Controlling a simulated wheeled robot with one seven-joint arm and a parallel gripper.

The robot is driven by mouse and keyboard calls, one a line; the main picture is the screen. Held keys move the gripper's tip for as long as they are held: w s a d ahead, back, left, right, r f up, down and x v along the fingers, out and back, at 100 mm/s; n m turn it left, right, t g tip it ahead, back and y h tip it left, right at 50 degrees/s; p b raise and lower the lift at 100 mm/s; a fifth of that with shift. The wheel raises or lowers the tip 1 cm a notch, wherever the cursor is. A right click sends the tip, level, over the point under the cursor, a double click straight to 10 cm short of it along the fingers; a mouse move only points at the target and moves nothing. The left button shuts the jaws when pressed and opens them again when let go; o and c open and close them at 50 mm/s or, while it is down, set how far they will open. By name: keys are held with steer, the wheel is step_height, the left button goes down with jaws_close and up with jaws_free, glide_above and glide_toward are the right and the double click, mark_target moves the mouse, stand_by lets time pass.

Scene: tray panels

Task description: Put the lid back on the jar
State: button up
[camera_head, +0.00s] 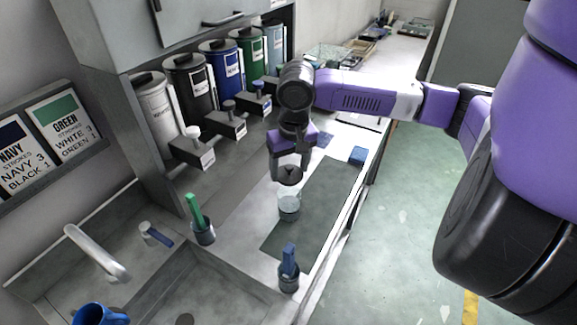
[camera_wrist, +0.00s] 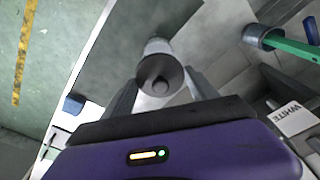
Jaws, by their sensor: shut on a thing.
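My gripper (camera_head: 290,172) is shut on a dark round lid (camera_head: 291,175) with a knob. In the wrist view the lid (camera_wrist: 160,78) sits between the two fingers (camera_wrist: 160,92), knob toward the camera. The clear glass jar (camera_head: 289,207) stands upright on the dark mat, below the gripper and lid in the head view. A gap shows between lid and jar there. In the wrist view the jar (camera_wrist: 156,46) is partly hidden behind the lid.
The dark mat (camera_head: 325,200) lies along the counter. A cup with a green-handled tool (camera_head: 203,232) and a cup with a blue-handled tool (camera_head: 289,280) stand nearby. A blue block (camera_head: 357,155) lies at the counter edge. Several paint canisters (camera_head: 190,90) line the wall; the sink (camera_head: 150,285) is at front left.

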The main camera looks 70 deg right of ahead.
steer(key=shift+f+b, duration=2)
steer(key=shift+f, duration=0.85)
steer(key=shift+a+r+p, duration=0.1)
steer(key=shift+p, duration=0.3)
steer(key=shift+f+p, duration=0.25)
steer(key=shift+p, duration=0.05)
stand_by(0.6)
steer(key=o, duration=1.6)
steer(key=shift+c, duration=0.2)
steer(key=shift+r, duration=0.15)
